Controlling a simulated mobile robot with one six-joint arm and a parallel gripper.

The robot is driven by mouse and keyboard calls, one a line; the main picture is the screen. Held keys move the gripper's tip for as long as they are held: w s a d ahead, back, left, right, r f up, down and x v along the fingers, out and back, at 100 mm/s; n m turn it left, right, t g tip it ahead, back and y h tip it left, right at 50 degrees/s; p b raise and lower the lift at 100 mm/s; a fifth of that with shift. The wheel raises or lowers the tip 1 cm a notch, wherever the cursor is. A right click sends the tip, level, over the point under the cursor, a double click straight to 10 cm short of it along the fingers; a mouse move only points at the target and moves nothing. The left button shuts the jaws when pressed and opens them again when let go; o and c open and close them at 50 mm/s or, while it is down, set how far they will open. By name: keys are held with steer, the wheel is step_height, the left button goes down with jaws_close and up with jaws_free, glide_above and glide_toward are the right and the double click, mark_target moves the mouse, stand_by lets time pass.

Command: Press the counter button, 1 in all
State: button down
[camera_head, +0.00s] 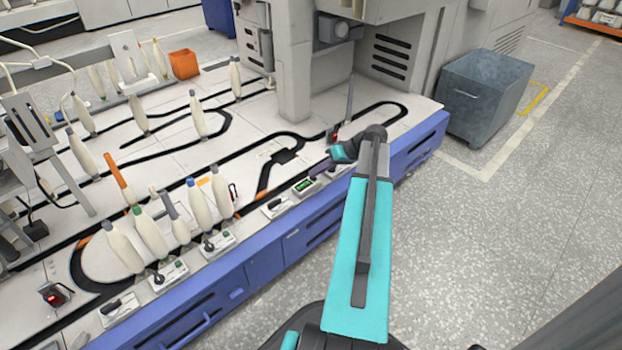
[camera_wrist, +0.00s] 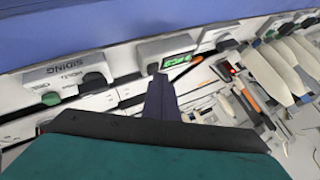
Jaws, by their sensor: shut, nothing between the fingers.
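The counter (camera_head: 305,186) is a small box with a lit green display, on the front edge of the table. In the wrist view the counter (camera_wrist: 166,47) is just beyond my fingertips, with its green display to the right of them. My gripper (camera_head: 312,172) is shut and empty, its dark fingertips close beside the counter. In the wrist view my gripper (camera_wrist: 159,80) points at the counter's near side. I cannot make out the button clearly or tell whether the fingertips touch it.
A grey box labelled SIDING (camera_wrist: 70,75) stands to the left in the wrist view. White bobbins (camera_head: 222,190) stand upright on the table around black tracks. A switch box (camera_head: 277,206) is left of the counter in the head view. A blue-grey bin (camera_head: 485,95) stands on the floor.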

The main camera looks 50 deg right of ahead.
mark_target(317, 178)
steer(key=shift+r, duration=0.1)
steer(key=shift+r+p, duration=0.7)
steer(key=shift+r, duration=0.1)
steer(key=shift+r, duration=0.15)
step_height(317, 178, up, 5)
steer(key=p, duration=0.3)
stand_by(0.6)
stand_by(0.6)
steer(key=shift+s+f, duration=0.15)
steer(key=shift+f, duration=0.05)
